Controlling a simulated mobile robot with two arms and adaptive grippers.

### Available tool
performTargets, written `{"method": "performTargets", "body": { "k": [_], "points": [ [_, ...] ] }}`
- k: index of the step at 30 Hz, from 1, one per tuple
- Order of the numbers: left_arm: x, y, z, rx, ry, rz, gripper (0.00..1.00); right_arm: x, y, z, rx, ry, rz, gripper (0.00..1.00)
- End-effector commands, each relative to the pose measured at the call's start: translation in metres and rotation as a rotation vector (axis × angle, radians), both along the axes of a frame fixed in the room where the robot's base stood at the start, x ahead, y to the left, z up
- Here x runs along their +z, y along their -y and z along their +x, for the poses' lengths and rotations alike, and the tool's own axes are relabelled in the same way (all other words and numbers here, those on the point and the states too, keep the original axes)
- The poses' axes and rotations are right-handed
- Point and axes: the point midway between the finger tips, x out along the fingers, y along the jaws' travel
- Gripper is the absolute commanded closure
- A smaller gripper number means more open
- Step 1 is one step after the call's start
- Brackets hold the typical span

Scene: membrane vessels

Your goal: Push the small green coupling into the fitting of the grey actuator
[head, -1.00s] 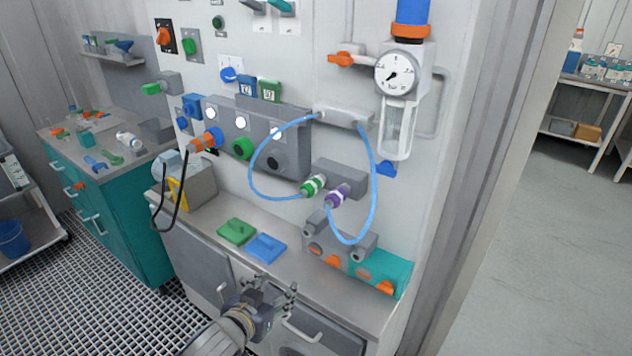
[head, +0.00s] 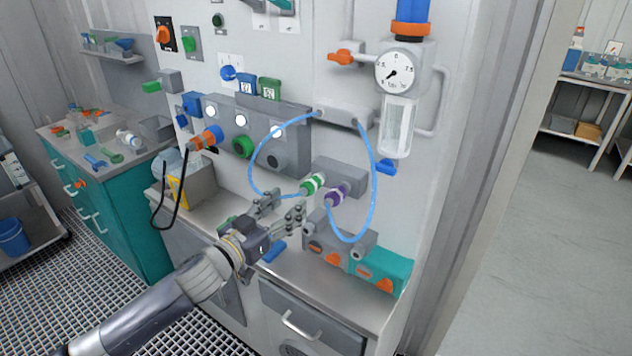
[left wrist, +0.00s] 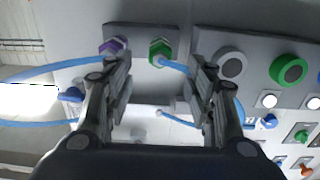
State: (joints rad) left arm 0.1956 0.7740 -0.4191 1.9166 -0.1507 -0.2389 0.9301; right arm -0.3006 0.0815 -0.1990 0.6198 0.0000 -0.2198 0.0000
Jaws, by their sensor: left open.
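The small green coupling (head: 312,183) sits at the front of a grey wall block (head: 340,176), with a blue hose attached. A purple coupling (head: 336,195) is just right of it. In the left wrist view the green coupling (left wrist: 160,49) shows at the top, between and beyond the fingers. My left gripper (head: 283,207) is open and empty, a little below and left of the coupling, not touching it. A grey actuator-like housing (head: 328,237) with fittings and orange parts stands on the counter, lower right. I cannot tell whether the coupling is fully seated. My right gripper is out of view.
A blue hose loop (head: 372,190) hangs right of the couplings. A teal housing (head: 393,272) joins the grey one. A blue pad (head: 273,251) lies on the counter, partly behind my gripper. A gauge (head: 397,73) and clear filter bowl are above right.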

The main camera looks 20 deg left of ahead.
Motion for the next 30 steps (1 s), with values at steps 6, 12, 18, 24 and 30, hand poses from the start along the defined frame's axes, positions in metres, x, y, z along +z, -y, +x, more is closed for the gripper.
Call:
{"method": "performTargets", "body": {
  "k": [6, 12, 18, 24, 30],
  "points": [
    [0.001, 0.006, 0.018, 0.001, 0.002, 0.000, 0.49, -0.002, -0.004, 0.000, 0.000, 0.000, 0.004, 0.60],
    [0.000, 0.016, 0.045, 0.002, 0.002, -0.001, 0.49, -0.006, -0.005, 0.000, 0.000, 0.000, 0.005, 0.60],
    [0.002, 0.025, 0.069, 0.001, 0.000, -0.003, 0.49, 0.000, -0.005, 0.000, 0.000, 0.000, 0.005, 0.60],
    [0.000, 0.029, 0.081, 0.001, -0.001, -0.002, 0.49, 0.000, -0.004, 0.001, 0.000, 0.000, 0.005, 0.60],
    [0.000, 0.031, 0.084, 0.001, -0.001, 0.000, 0.49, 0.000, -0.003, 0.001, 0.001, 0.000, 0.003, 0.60]
  ]
}}
